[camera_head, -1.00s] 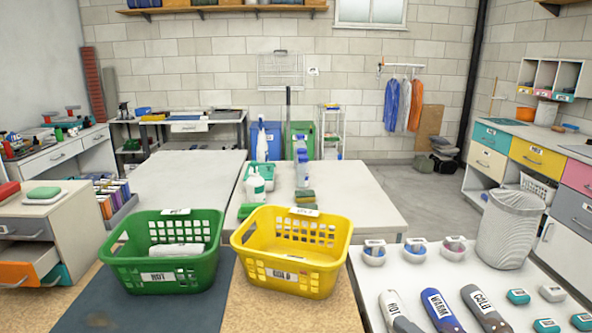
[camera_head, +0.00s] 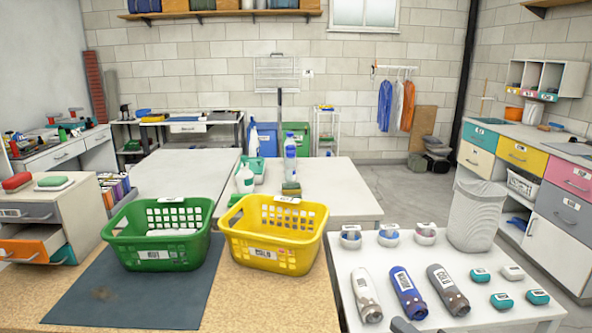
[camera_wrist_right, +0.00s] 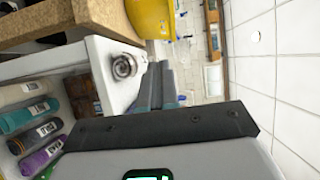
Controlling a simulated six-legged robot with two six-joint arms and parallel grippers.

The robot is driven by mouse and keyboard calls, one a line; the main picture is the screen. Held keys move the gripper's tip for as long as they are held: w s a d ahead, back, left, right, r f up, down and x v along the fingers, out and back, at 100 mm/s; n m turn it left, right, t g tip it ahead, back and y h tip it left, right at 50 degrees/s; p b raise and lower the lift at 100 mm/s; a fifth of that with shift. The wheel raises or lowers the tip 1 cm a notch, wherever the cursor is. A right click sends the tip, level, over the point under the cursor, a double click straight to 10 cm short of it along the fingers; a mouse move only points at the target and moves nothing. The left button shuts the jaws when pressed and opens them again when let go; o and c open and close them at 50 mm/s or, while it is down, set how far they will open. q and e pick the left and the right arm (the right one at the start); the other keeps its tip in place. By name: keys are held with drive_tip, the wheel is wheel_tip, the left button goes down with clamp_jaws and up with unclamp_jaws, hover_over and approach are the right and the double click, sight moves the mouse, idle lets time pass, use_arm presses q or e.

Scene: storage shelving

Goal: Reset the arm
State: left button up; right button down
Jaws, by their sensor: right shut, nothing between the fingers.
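My right gripper (camera_head: 402,325) shows only as a small grey tip at the bottom edge of the head view, by the bottles on the white table at the right. In the right wrist view its fingers (camera_wrist_right: 158,86) are together, with nothing held between them. They point out past the edge of the white table (camera_wrist_right: 112,62). My left gripper is not in view.
A green basket (camera_head: 160,252) and a yellow basket (camera_head: 268,256) stand on the counter. The white table (camera_head: 345,258) holds a white bottle (camera_head: 365,295), a blue bottle (camera_head: 408,292), a grey bottle (camera_head: 447,290), small jars and a bin (camera_head: 472,215).

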drive_tip(key=s+a+f+g+h+p, duration=0.1)
drive_tip(key=s+a+f+g+p, duration=0.35)
drive_tip(key=f, duration=0.35)
drive_tip(key=s+a+f+g+h+p, duration=0.25)
drive_tip(key=s+a+f, duration=0.2)
drive_tip(key=f, duration=0.35)
use_arm(q)
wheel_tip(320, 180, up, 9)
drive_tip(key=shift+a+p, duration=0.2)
drive_tip(key=shift+p, duration=0.15)
use_arm(e)
drive_tip(key=s+f+n+g, duration=0.4)
drive_tip(key=s+n, duration=0.1)
drive_tip(key=s, duration=0.3)
drive_tip(key=s+f+n+g+h, duration=0.1)
drive_tip(key=s+f+n+g, duration=0.3)
drive_tip(key=s, duration=0.4)
drive_tip(key=shift+a+f+n, duration=0.15)
drive_tip(key=shift+f+n, duration=0.05)
drive_tip(key=shift+n, duration=0.4)
